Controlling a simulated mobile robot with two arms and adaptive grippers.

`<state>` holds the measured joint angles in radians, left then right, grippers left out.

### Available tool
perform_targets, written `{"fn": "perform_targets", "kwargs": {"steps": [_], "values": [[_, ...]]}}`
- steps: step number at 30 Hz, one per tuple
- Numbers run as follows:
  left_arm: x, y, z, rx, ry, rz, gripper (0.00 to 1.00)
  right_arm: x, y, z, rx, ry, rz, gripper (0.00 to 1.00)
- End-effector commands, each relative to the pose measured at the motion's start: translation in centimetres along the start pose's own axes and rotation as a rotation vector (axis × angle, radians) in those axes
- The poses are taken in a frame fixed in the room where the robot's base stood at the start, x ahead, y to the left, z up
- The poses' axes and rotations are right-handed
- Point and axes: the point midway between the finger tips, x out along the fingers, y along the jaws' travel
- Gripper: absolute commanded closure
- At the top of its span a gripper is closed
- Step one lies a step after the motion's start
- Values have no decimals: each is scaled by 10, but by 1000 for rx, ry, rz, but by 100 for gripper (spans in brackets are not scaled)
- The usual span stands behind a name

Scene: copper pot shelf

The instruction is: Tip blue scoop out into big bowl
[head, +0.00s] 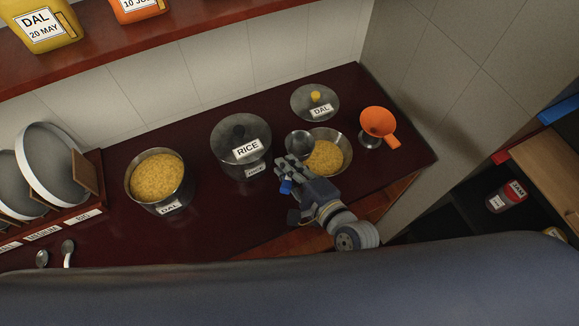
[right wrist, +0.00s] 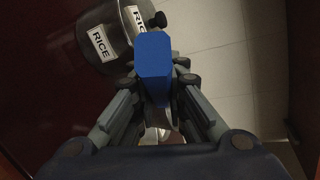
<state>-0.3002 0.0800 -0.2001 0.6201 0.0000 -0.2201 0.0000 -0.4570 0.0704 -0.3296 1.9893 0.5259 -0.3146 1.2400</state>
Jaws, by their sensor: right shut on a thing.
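My right gripper (head: 291,174) is shut on the blue handle of the scoop (head: 287,187). The scoop's round grey metal cup (head: 299,144) is at the left rim of the big bowl (head: 345,146), overlapping it in the head view. I see no yellow grain in the cup, but its inside shows poorly. The metal bowl holds yellow grain. In the right wrist view the blue scoop handle (right wrist: 153,58) stands up between the fingers (right wrist: 157,88), and the cup is mostly hidden. My left gripper is not in view.
A lidded RICE pot (head: 226,137) stands left of the gripper. An open DAL pot (head: 131,185) is further left. The DAL lid (head: 299,104) lies behind the bowl. An orange funnel (head: 378,121) stands to the right, near a wall.

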Motion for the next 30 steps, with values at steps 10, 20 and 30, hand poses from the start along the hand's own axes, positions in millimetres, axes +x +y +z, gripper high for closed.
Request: {"fn": "perform_targets", "kwargs": {"steps": [10, 20, 30], "values": [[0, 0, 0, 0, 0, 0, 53, -10, -34, 10, 3, 1, -6, 100], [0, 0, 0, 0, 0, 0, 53, -16, -53, 16, 1, 0, -2, 100], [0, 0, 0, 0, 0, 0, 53, -16, -53, 16, 1, 0, -2, 100]]}}
